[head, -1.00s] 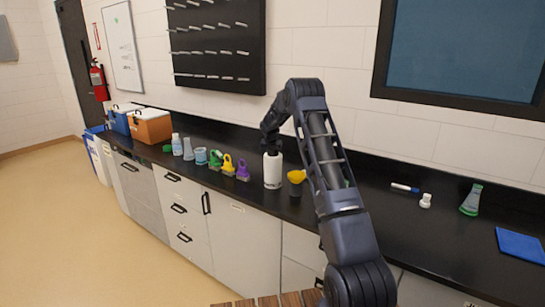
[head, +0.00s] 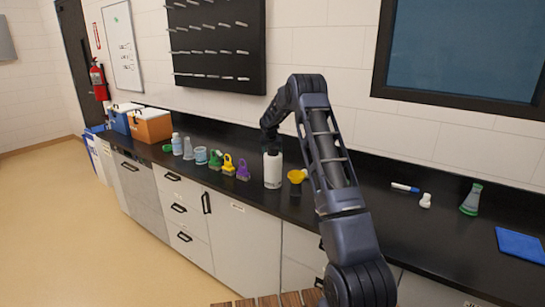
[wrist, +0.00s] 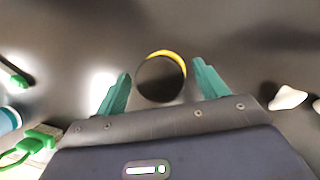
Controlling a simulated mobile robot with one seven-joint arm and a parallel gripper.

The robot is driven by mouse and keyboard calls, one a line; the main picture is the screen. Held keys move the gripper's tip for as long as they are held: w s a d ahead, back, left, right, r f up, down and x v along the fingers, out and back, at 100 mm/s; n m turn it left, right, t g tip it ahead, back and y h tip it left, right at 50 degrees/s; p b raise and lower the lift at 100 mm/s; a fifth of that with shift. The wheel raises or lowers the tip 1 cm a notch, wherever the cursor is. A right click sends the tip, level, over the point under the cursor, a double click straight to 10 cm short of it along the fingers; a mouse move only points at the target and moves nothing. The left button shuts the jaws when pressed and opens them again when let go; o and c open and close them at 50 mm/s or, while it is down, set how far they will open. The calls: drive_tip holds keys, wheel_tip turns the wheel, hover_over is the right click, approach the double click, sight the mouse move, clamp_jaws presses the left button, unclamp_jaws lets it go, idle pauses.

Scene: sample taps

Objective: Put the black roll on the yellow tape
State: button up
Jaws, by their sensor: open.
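In the wrist view, my gripper (wrist: 162,67) is open, with its two teal fingers apart. The round black face of the roll (wrist: 160,82) shows between the fingers, with a gap on each side. A thin yellow crescent of the tape (wrist: 167,54) shows along the far edge of the black face. In the head view, the yellow tape (head: 297,176) shows on the dark counter, just left of my forearm. I cannot pick out the black roll against the counter there, nor tell how it bears on the tape. The fingertips are not clear in the head view.
A white cylinder (head: 272,170) shows below my arm's end. Green, yellow and purple items (head: 228,165) stand to its left. Cool boxes (head: 150,125) stand further left.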

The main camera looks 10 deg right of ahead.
drive_tip(key=s+r+m, duration=0.6)
drive_tip(key=s+r, duration=1)
drive_tip(key=r, duration=0.4)
drive_tip(key=s+d+r+m, duration=0.1)
drive_tip(key=s+r+m, duration=0.3)
drive_tip(key=s, duration=0.5)
drive_tip(key=s+d+r+m, duration=0.1)
drive_tip(key=s+r+m, duration=0.35)
drive_tip(key=s, duration=0.35)
drive_tip(key=s+f+m+y, duration=0.1)
drive_tip(key=s+m, duration=0.7)
drive_tip(key=s, duration=0.9)
drive_tip(key=s+f+m, duration=0.4)
drive_tip(key=s+m, duration=0.5)
drive_tip(key=s, duration=0.9)
drive_tip(key=shift+s+d+f+t+y, duration=0.2)
drive_tip(key=shift+s+d+t+y, duration=0.1)
drive_tip(key=shift+d+y, duration=0.1)
